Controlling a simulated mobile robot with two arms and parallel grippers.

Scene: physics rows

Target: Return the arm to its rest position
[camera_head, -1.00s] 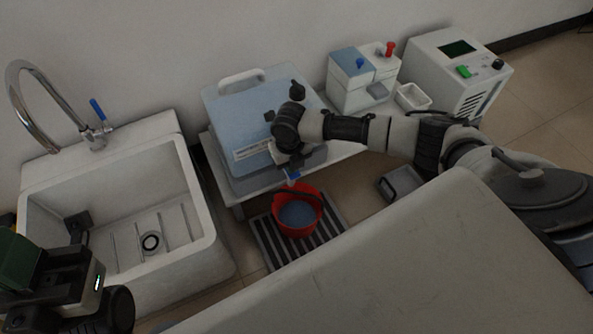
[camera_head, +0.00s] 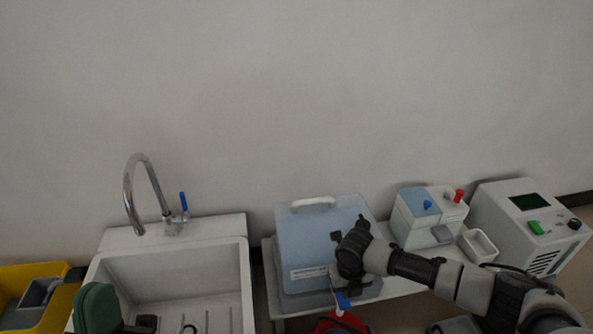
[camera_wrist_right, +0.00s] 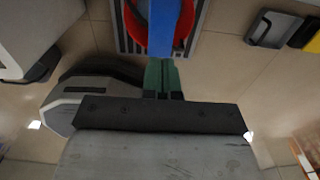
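My right arm reaches in from the right in the head view. Its gripper (camera_head: 343,292) points down at the front of the blue-lidded box (camera_head: 325,225). A blue piece (camera_head: 342,300) shows right at its end. In the right wrist view, the green fingers (camera_wrist_right: 162,77) are close together, and the blue piece (camera_wrist_right: 163,25) lies at their tips. I cannot tell whether they grip it. My left gripper (camera_head: 98,308) shows only as a green part at the lower left, in front of the sink; its opening is hidden.
A red bucket (camera_head: 338,324) stands below the right gripper. The white sink (camera_head: 240,275), its tap (camera_head: 143,190) and a yellow crate (camera_head: 58,268) are at left. A small white container (camera_head: 480,246), a blue-and-white unit (camera_head: 420,208) and a machine with a display (camera_head: 520,225) stand at right.

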